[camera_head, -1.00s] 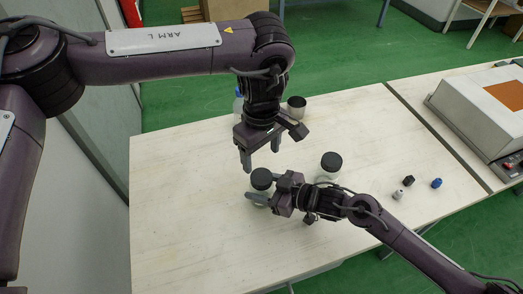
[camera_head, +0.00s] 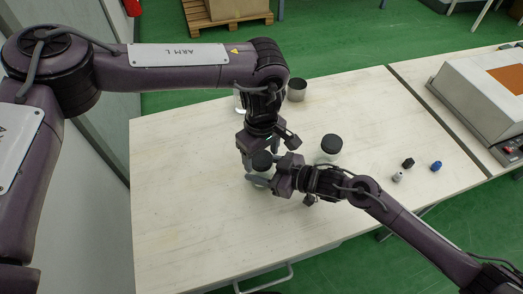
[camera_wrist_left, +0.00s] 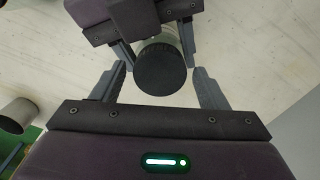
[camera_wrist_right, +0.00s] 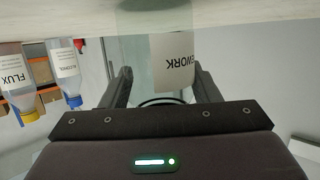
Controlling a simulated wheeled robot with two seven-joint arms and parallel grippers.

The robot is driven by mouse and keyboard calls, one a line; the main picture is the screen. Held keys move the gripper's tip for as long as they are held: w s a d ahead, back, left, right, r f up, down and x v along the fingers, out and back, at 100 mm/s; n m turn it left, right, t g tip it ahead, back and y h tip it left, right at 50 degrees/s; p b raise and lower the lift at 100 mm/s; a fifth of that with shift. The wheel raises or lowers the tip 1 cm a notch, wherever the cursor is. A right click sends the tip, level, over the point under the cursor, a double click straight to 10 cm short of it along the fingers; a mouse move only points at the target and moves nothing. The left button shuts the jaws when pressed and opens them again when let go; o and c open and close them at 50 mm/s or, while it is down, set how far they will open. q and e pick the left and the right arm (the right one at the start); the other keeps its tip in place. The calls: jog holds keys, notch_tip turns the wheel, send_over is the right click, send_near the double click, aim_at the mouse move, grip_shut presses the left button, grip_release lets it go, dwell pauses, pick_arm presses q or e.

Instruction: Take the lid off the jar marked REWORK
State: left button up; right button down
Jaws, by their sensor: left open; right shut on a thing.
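The jar marked REWORK shows its label (camera_wrist_right: 174,62) upside down in the right wrist view. My right gripper (camera_wrist_right: 160,72) is shut on the jar's body from the right side, and the jar stands upright on the table. My left gripper (camera_head: 259,156) is open and points down over the lid. In the left wrist view its fingers stand on either side of the lid with gaps showing. The jar's body is mostly hidden by my grippers.
A second black-lidded jar (camera_head: 331,146) stands to the right. A metal cup (camera_head: 297,90) and bottles labelled FLUX (camera_wrist_right: 14,80) and ALCOHOL (camera_wrist_right: 65,70) stand nearby. Small grey (camera_head: 397,176), black (camera_head: 408,162) and blue (camera_head: 436,166) pieces lie at right. The table's front left is clear.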

pick_arm(q)
jog(key=c, duration=1)
jog(key=n, duration=1.9)
jog(key=shift+r+n, duration=0.1)
jog(key=shift+n, duration=0.2)
jog(key=n, duration=0.7)
jog(key=shift+d, duration=0.1)
jog(key=shift+r, duration=0.2)
jog(key=shift+r, duration=0.9)
